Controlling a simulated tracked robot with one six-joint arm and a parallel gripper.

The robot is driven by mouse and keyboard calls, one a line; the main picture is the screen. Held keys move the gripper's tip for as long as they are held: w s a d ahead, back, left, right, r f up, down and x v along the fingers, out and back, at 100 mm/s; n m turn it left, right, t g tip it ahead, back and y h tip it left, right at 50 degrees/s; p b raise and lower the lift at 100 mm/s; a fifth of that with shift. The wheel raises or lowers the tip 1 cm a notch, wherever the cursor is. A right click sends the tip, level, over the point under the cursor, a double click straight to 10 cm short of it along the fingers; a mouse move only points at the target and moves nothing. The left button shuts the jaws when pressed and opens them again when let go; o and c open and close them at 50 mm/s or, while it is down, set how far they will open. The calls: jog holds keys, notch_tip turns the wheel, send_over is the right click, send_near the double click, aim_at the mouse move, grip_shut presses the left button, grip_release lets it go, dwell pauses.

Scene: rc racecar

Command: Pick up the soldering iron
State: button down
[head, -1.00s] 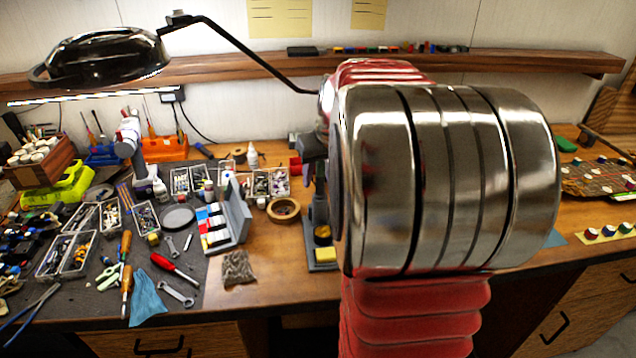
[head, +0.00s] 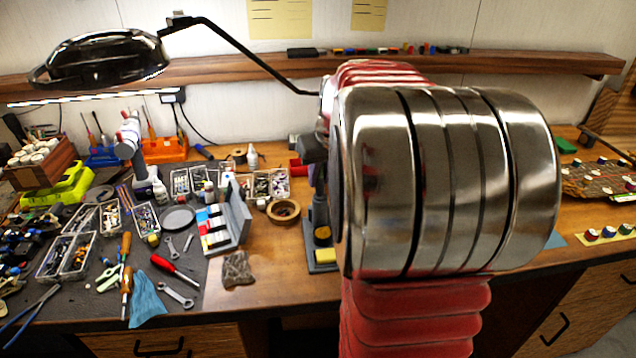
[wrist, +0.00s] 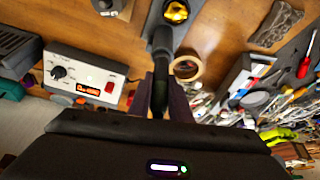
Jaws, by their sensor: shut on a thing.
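In the wrist view my gripper (wrist: 160,98) is shut on the dark handle of the soldering iron (wrist: 160,62). The iron points up in the picture toward its grey stand (wrist: 152,22), which has a round yellow-gold part in it. I cannot tell whether the iron's tip is still inside the stand. In the head view the stand's base with a yellow sponge (head: 325,255) shows just left of my large chrome arm joint. That joint hides most of my gripper and the iron there.
A white soldering station (wrist: 85,78) with a lit display sits left of the iron. A lamp arm (head: 240,50) hangs above. Bare wood lies in front.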

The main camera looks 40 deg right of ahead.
jog(key=shift+r, duration=0.1)
notch_tip(320, 180, up, 18)
dwell(0.5)
dwell(0.6)
